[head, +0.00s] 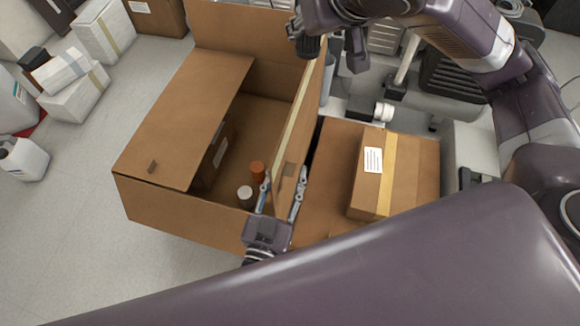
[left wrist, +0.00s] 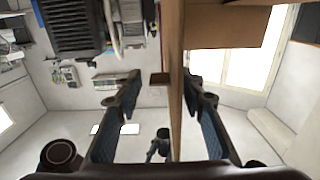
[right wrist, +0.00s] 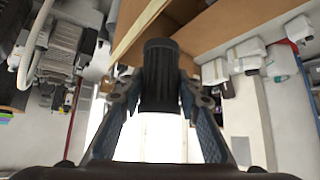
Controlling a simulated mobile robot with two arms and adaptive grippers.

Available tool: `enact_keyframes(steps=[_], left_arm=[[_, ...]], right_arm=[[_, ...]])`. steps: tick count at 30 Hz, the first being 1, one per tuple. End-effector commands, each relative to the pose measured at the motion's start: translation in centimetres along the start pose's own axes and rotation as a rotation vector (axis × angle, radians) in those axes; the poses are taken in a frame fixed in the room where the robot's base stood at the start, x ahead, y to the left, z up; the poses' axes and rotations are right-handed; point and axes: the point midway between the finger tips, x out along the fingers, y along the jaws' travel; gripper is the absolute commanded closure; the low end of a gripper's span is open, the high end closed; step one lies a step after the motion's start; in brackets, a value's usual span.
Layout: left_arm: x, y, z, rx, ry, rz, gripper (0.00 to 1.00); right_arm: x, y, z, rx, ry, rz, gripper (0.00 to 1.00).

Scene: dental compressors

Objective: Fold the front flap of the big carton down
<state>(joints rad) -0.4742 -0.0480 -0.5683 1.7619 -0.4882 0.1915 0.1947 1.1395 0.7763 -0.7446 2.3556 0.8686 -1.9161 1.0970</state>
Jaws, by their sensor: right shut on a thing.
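The big brown carton (head: 185,218) stands open. Its left flap (head: 190,115) lies inward over the opening, and its back flap (head: 235,35) stands up. A right-hand flap (head: 300,120) with a pale tape strip stands upright; I cannot tell whether this is the front flap. My left gripper (head: 283,183) is open at the near end of that panel. In the left wrist view the panel (left wrist: 177,80) passes edge-on between the fingers; contact is unclear. My right gripper (right wrist: 160,95) is shut on a black ribbed cylinder (right wrist: 160,65), above the carton's far right side.
An orange-topped jar (head: 257,170), a white-topped jar (head: 245,193) and a small labelled box (head: 212,150) are inside the carton. A taped box (head: 372,175) stands close on the right. White boxes (head: 75,95) are on the floor at left. Floor in front is clear.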

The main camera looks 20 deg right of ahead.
Motion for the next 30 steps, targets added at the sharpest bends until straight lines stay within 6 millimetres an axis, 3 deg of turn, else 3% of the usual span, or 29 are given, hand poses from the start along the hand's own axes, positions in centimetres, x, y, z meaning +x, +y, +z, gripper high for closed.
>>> enact_keyframes(steps=[6,15,24,30], left_arm=[[1.8,0.1,0.0,0.001,0.001,0.001,0.64],[1.9,0.1,0.0,0.001,0.000,0.001,0.65],[1.9,0.0,0.0,0.000,0.000,0.001,0.98],[1.9,0.1,0.0,0.000,-0.001,0.001,1.00]], right_arm=[[0.1,0.0,0.1,0.000,0.001,0.000,0.94],[0.1,0.0,0.1,0.000,0.001,0.000,0.94],[0.1,0.0,0.1,0.000,0.001,0.000,0.94],[0.1,0.0,0.1,0.000,0.001,0.000,0.94]])
